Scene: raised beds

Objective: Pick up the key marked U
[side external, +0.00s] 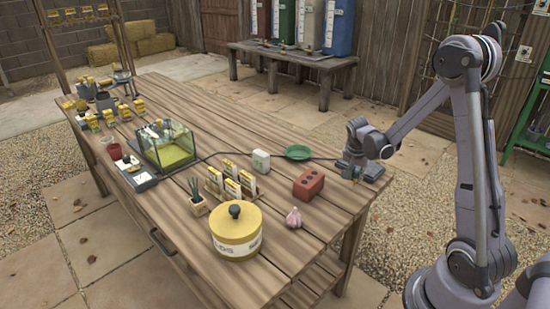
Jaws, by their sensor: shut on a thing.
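My gripper (352,170) is at the right end of the wooden table, at its edge. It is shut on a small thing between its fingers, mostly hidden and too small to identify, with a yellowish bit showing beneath. I cannot read a U on anything in this view, so I cannot tell which thing is the key.
The table (290,252) bears a red brick (309,184), green dish (297,152), white box (261,161), garlic bulb (293,218), yellow tin (236,232), yellow packets in a holder (231,180) and a glass tank (166,146).

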